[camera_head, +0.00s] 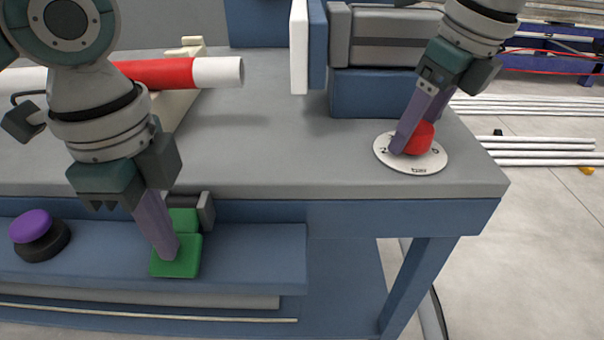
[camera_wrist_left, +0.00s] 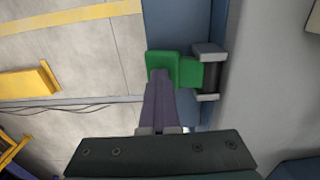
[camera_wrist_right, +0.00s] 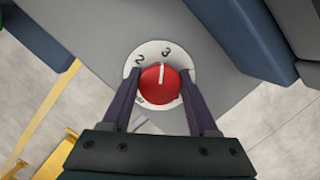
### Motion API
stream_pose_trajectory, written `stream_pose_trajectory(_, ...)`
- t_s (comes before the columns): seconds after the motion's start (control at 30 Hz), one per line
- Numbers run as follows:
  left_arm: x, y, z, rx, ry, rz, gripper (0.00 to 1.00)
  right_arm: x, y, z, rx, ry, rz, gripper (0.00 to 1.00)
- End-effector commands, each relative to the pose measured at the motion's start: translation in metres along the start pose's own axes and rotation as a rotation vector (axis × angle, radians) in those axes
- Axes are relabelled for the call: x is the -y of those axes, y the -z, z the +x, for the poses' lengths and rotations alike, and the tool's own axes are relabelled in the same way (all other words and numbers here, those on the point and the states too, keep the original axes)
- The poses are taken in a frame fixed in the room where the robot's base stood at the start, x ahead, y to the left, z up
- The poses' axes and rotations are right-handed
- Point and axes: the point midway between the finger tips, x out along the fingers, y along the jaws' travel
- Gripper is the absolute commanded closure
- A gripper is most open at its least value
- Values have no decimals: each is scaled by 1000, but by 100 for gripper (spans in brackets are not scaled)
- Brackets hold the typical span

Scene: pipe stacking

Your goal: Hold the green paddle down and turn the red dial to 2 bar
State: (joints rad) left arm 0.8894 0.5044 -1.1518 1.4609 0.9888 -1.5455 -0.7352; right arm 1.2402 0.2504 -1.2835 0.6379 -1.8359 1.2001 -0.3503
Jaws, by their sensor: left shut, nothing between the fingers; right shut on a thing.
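The green paddle (camera_head: 185,265) sits on a blue ledge at the table's front, hinged in a grey bracket. My left gripper (camera_head: 166,254) is shut and empty, its fingertips on the paddle; the left wrist view also shows the paddle (camera_wrist_left: 161,66). I cannot tell how far it is pressed. The red dial (camera_head: 421,137) stands on a white numbered plate (camera_head: 425,165) at the table's right corner. My right gripper (camera_wrist_right: 159,86) is shut on the dial, one finger each side. In the right wrist view the dial's (camera_wrist_right: 160,92) white line points near 3, slightly toward the 2 side.
A purple button (camera_head: 31,225) on a black base is left of the paddle. A red and white pipe (camera_head: 215,72) lies on a cradle at the back left. A blue and grey clamp block (camera_head: 375,90) stands behind the dial. The middle of the tabletop is clear.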

Motion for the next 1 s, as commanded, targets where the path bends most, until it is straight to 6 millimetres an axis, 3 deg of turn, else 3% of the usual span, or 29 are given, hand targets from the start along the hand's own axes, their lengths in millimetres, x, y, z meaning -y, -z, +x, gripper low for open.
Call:
stream_pose_trajectory(0.3,-2,-5,5,15,-5,-7,100,3,1,0,-2,2,-14,85)
stream_pose_trajectory(0.6,-2,-6,5,16,-5,-6,100,2,1,0,-5,-56,-242,85)
stream_pose_trajectory(1.0,-1,-5,5,15,-4,-7,100,2,3,0,-5,-70,-296,85)
